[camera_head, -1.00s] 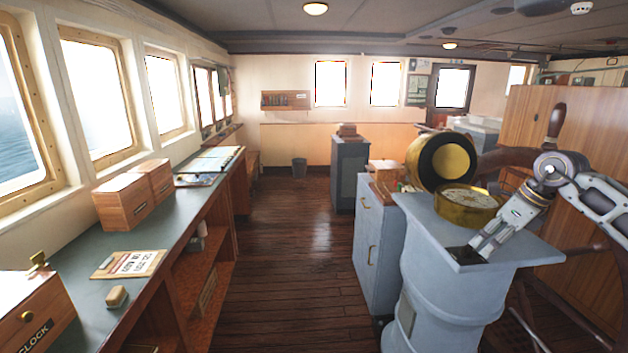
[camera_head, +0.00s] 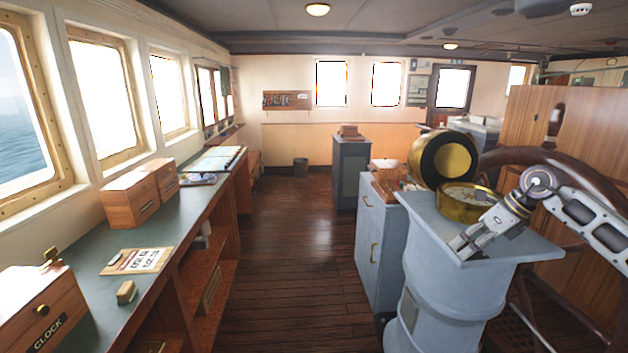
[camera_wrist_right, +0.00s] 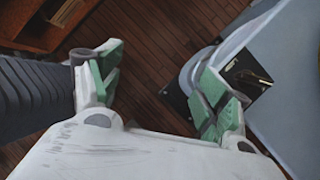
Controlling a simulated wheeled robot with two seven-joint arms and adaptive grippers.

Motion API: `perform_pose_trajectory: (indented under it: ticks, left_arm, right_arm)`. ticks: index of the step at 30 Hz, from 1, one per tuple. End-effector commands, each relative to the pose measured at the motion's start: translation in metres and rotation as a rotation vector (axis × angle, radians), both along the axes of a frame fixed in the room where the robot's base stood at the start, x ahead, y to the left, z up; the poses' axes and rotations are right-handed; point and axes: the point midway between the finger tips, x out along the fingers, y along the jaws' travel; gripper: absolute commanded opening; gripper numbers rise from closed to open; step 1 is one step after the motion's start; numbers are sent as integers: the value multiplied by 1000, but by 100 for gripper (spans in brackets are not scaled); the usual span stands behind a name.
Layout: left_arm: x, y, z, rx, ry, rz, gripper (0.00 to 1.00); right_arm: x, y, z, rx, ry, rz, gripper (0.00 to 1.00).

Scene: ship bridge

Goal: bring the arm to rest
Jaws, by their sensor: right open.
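My right arm reaches in from the right in the head view. Its gripper (camera_head: 462,245) points down and left over the near edge of the grey pedestal top (camera_head: 495,246). In the right wrist view the gripper (camera_wrist_right: 163,84) is open, its green-padded fingers wide apart with nothing between them. A dark square plate with a small brass part (camera_wrist_right: 247,73) shows just beyond one finger, on the pedestal. Whether that finger touches the pedestal cannot be told. My left gripper is not in view.
A brass compass bowl (camera_head: 468,203) and a large round brass housing (camera_head: 444,161) stand close to the gripper. The ship's wheel (camera_head: 520,160) is behind my arm. A counter with wooden boxes (camera_head: 130,198) runs along the left; the floor between is clear.

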Motion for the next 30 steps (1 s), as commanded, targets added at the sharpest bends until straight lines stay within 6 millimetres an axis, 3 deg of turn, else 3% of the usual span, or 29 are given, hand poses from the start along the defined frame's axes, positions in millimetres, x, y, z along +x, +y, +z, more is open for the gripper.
perform_pose_trajectory:
  ticks: [7,18,30]
  left_arm:
    - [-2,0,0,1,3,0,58]
    - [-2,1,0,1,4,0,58]
    - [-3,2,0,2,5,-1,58]
  right_arm:
    - [19,34,-30,184,18,-22,77]
    - [57,92,-94,614,82,-178,77]
    - [87,112,-184,1042,191,-508,77]
